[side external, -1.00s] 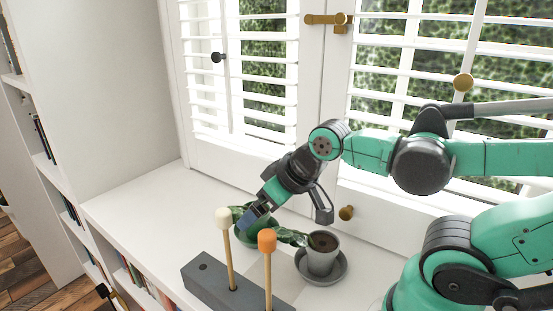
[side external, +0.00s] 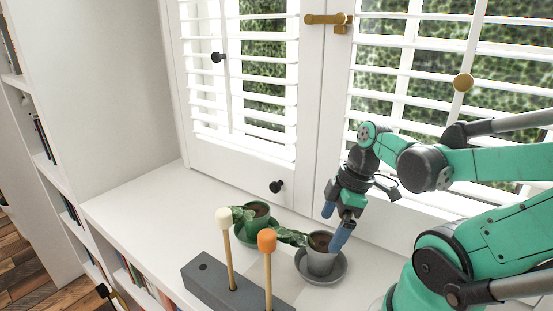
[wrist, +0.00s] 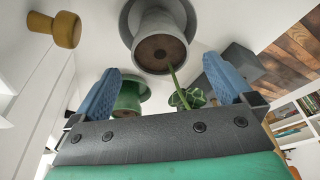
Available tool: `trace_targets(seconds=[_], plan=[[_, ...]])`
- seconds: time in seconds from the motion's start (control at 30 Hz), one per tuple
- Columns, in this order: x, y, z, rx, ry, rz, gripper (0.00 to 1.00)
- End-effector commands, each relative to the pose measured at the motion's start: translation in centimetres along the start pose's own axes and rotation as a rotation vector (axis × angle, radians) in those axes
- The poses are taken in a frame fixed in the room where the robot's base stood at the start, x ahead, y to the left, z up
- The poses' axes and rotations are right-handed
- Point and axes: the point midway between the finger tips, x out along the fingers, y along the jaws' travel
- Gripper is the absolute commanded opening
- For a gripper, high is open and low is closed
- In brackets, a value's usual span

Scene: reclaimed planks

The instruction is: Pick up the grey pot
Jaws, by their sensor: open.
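The grey pot (side external: 320,262) stands upright on a grey saucer (side external: 337,272) on the white sill. It holds dark soil and a plant with green leaves. My gripper (side external: 335,224) is open, with its blue fingers spread, and points down at the pot's right rim in the side view. One finger overlaps the rim there; I cannot tell whether it touches. In the wrist view the grey pot (wrist: 160,60) shows at the top centre, beyond and between the open fingers (wrist: 163,84), with nothing held.
A green pot (side external: 257,222) with a plant stands just left of the grey pot. A grey block (side external: 215,285) with a white-tipped and an orange-tipped stick is in front. The shuttered window (side external: 240,90) rises behind. The sill's left part is clear.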

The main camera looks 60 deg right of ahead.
Motion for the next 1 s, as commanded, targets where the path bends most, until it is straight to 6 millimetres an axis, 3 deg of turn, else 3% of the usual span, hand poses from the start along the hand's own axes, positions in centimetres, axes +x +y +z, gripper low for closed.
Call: trace_targets(seconds=[0.6, 1.0], plan=[[4.6, 0.1, -0.1, -0.001, 0.0, 0.003, 1.0], [5.3, 0.0, 0.0, 0.0, 0.0, 0.004, 1.0]])
